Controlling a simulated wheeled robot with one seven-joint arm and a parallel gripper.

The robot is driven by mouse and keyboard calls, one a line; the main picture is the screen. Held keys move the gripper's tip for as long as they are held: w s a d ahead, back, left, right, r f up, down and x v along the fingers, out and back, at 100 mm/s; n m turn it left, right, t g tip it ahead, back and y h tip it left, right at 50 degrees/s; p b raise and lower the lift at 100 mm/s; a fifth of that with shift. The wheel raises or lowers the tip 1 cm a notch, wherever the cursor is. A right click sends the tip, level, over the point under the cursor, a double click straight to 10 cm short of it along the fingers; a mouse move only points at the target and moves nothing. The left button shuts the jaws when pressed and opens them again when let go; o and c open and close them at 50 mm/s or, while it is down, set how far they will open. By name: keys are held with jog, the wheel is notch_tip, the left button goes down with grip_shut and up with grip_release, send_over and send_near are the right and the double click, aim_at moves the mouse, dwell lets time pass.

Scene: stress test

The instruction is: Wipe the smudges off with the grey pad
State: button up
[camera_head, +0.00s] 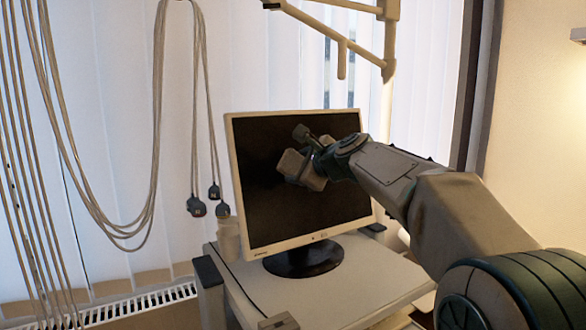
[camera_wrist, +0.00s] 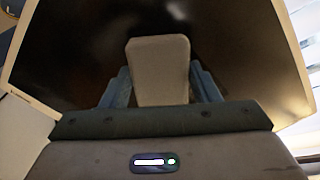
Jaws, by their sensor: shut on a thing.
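The grey pad (camera_head: 291,164) is held by my gripper (camera_head: 308,167) in front of the monitor's dark screen (camera_head: 262,205), near its upper middle. In the wrist view the pad (camera_wrist: 158,72) sits between the two fingers of my gripper (camera_wrist: 160,90), with the screen (camera_wrist: 85,50) behind it. I cannot tell whether the pad touches the screen. No smudge stands out clearly on the dark glass; faint brownish patches show near the pad in the wrist view. The part of the screen behind the pad and my arm is hidden.
The monitor stands on a round black base (camera_head: 303,260) on a pale cart top (camera_head: 330,290). Cables (camera_head: 150,190) hang at the left, and a jointed metal arm (camera_head: 345,45) hangs above the monitor. Blinds (camera_head: 100,110) and a radiator (camera_head: 130,308) are behind.

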jog(key=shift+w+d, duration=2.5)
jog(key=shift+d, duration=1.15)
jog(key=shift+s+a+p, duration=0.2)
jog(key=shift+s+a, duration=0.85)
jog(key=shift+a, duration=0.5)
jog(key=shift+s+a+p, duration=0.25)
jog(key=shift+s+a, duration=0.85)
jog(key=shift+a, duration=0.45)
jog(key=shift+s+a+p, duration=0.2)
jog(key=shift+s+a, duration=0.85)
jog(key=shift+a, duration=0.5)
jog(key=shift+s+d+r, duration=0.1)
jog(key=shift+s+d, duration=0.3)
jog(key=shift+s, duration=0.05)
jog(key=shift+b+v, duration=0.55)
jog(key=shift+v, duration=1.85)
jog(key=shift+v, duration=1.5)
